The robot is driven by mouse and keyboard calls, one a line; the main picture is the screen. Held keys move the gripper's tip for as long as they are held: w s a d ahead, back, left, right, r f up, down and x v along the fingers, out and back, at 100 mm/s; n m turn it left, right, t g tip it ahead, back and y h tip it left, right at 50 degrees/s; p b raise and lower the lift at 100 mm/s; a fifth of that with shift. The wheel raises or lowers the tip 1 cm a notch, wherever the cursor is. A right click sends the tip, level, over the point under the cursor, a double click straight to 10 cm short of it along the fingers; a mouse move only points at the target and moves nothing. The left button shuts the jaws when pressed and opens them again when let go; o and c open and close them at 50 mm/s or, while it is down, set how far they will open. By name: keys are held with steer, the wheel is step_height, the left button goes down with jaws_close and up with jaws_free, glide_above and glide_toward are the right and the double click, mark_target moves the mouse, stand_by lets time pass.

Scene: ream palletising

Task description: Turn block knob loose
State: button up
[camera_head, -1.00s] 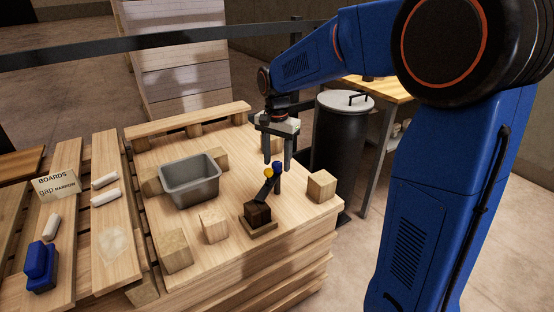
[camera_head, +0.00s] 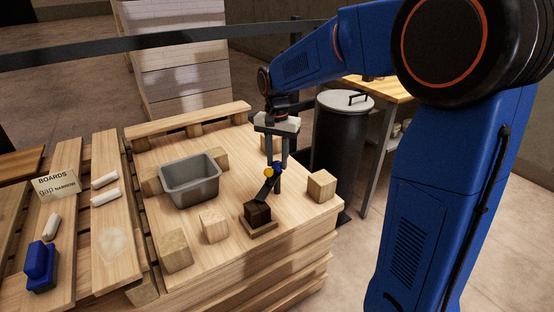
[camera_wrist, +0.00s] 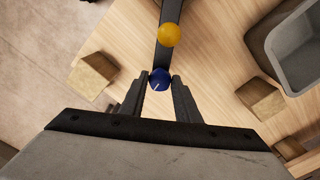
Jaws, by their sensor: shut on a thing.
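A dark block (camera_head: 257,212) sits on a small wooden base on the pallet top. A dark arm (camera_head: 266,189) rises from it at a slant and carries a yellow ball (camera_head: 269,172) and a blue knob (camera_wrist: 159,78). In the wrist view the yellow ball (camera_wrist: 169,35) lies just beyond the blue knob along the arm (camera_wrist: 166,54). My gripper (camera_wrist: 159,88) is shut on the blue knob, one finger on each side of it. In the head view the fingers largely hide the knob.
A grey metal bin (camera_head: 190,182) stands left of the arm. Several wooden blocks surround it, including one at right (camera_head: 321,186) and one in front (camera_head: 214,225). A black drum (camera_head: 339,140) stands behind right. A blue-handled tool (camera_head: 41,267) lies on the left boards.

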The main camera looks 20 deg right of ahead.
mark_target(278, 163)
steer(key=n, duration=1.2)
steer(key=shift+d, duration=0.1)
steer(key=shift+n, duration=1.9)
steer(key=o, duration=1)
steer(key=shift+o, duration=0.2)
step_height(278, 163, up, 17)
steer(key=shift+r, duration=0.2)
steer(key=shift+s, duration=0.1)
